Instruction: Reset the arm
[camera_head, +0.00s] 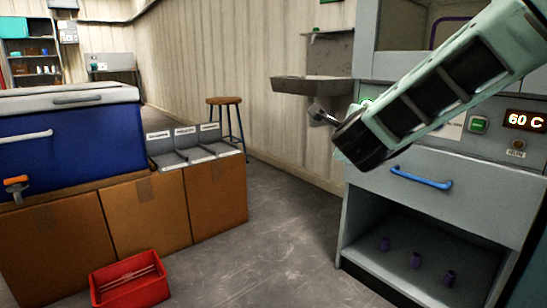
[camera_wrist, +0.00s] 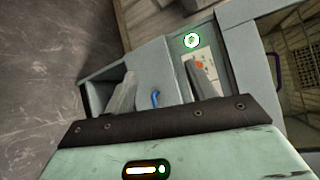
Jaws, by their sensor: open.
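My gripper (camera_wrist: 160,70) shows in the wrist view as two grey fingers spread apart on a dark bar, with nothing between them. Beyond them is the grey cabinet, with its blue drawer handle (camera_wrist: 155,97) appearing between the fingers at a distance. In the head view my pale green arm reaches in from the upper right, in front of the cabinet (camera_head: 375,205). My gripper is mostly hidden there behind the black wrist; a grey piece, likely a finger, shows past it.
The cabinet has a closed drawer with a blue handle (camera_head: 421,177), a green button (camera_head: 478,125) and a "60 C" display (camera_head: 524,120). Purple cylinders (camera_head: 415,260) stand in its lower opening. A blue cooler (camera_head: 75,140), cardboard boxes (camera_head: 145,215) and a red bin (camera_head: 130,287) are left. Middle floor is clear.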

